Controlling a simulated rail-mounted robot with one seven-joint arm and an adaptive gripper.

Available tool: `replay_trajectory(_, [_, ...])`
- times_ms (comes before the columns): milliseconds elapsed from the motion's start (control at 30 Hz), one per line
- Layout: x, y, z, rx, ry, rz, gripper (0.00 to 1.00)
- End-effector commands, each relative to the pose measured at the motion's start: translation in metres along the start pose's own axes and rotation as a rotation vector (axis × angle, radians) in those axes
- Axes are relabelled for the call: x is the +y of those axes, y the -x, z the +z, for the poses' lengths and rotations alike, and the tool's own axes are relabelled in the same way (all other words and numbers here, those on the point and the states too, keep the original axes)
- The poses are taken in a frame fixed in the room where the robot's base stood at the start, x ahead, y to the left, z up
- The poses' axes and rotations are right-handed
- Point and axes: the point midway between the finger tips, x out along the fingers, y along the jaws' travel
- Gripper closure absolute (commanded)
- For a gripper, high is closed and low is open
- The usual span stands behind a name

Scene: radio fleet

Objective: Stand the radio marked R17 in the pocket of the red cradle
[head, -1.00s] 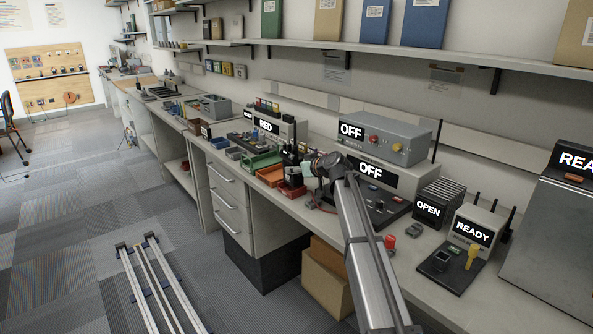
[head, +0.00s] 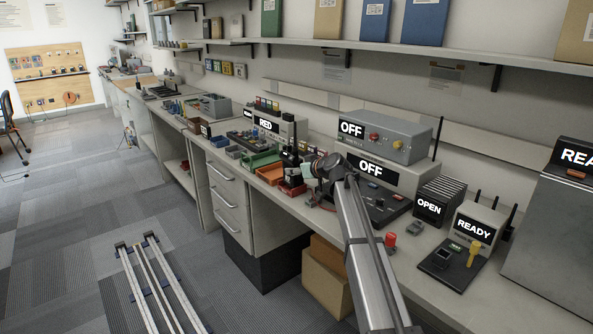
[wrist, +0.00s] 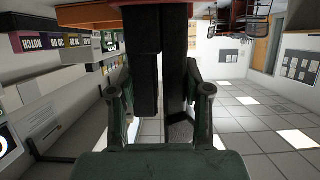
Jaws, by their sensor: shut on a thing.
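A dark upright radio (head: 291,158) stands at the red cradle (head: 292,190) on the bench in the head view. In the wrist view, which is upside down, my gripper (wrist: 160,110) is shut on a black radio (wrist: 145,80). A second tall black shape (wrist: 174,70) shows beside it, and I cannot tell whether it is a separate radio. A red edge (wrist: 191,8) shows at their far ends. No R17 marking is readable. Whether the radio's foot is inside the pocket is hidden.
A green tray (head: 262,161) and an orange tray (head: 270,174) lie left of the cradle. A grey unit reading OFF (head: 385,135) stands to the right. A sign reading RED (head: 266,125) stands behind. The bench's front edge is close.

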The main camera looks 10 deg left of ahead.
Motion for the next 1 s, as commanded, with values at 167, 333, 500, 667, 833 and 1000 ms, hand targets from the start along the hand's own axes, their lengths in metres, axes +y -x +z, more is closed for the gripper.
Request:
replay_trajectory(167, [0.000, -0.002, 0.004, 0.002, 0.000, 0.001, 1.00])
replay_trajectory(333, [0.000, -0.003, 0.007, 0.002, 0.000, 0.001, 1.00])
replay_trajectory(500, [0.000, -0.004, 0.011, 0.002, 0.000, 0.001, 1.00])
replay_trajectory(667, [0.000, -0.006, 0.014, 0.002, 0.000, 0.001, 1.00])
replay_trajectory(833, [0.000, -0.007, 0.017, 0.002, 0.000, 0.001, 1.00])
replay_trajectory(1000, [0.000, -0.007, 0.017, 0.002, 0.000, 0.000, 0.22])
